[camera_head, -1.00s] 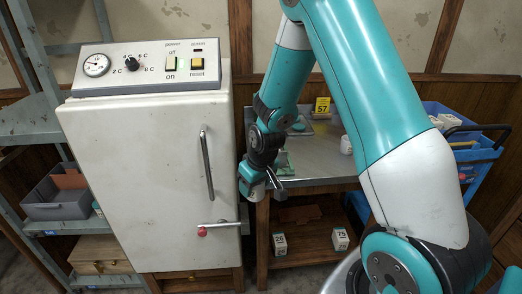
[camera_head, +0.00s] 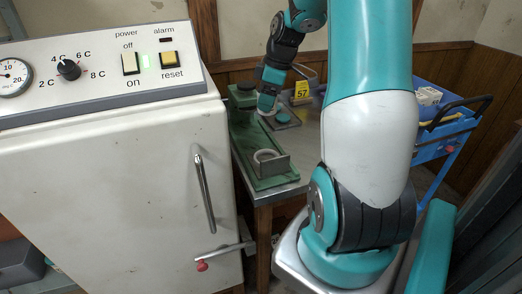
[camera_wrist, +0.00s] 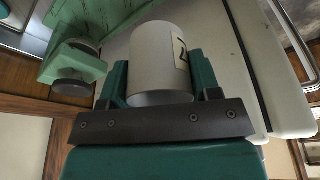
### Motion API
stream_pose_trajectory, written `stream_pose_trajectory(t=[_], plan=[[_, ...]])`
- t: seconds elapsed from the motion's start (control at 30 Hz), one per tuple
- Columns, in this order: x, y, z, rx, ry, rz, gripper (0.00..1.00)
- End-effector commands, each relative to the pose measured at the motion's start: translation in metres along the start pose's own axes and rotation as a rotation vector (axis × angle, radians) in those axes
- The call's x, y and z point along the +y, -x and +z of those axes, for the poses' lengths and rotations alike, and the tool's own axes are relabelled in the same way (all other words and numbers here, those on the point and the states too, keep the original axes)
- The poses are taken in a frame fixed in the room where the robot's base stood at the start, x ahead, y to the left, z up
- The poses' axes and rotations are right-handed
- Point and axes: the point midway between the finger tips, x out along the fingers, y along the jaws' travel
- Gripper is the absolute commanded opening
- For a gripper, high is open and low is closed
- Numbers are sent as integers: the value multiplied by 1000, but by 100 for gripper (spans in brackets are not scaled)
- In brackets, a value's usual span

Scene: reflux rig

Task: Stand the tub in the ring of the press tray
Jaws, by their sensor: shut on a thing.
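A white tub (camera_wrist: 155,50) with a dark-marked label is held upright between the teal fingers of my gripper (camera_wrist: 160,84). The long green press tray (camera_head: 254,178) lies on the metal table. Its pale ring (camera_head: 267,156) is near the front end, before a small upright plate. The tub is beyond the ring, towards the back of the tray; its height above the tray is hard to tell.
The white cabinet (camera_head: 110,190) stands close on the left, with a handle (camera_head: 204,192) and red-tipped lever (camera_head: 202,266) jutting out. The yellow 57 tag (camera_head: 302,90) stands behind a dark plate. A blue cart (camera_head: 440,140) is at the right.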

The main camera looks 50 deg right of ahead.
Motion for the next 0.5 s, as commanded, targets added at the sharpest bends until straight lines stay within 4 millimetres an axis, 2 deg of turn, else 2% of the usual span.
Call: stream_pose_trajectory(t=[0.03,0.3,0.5], plan=[[-1,-16,3,-1,0,-9,33],[-1,-85,23,-2,-3,-7,33],[0,-119,33,0,-3,-3,33]])
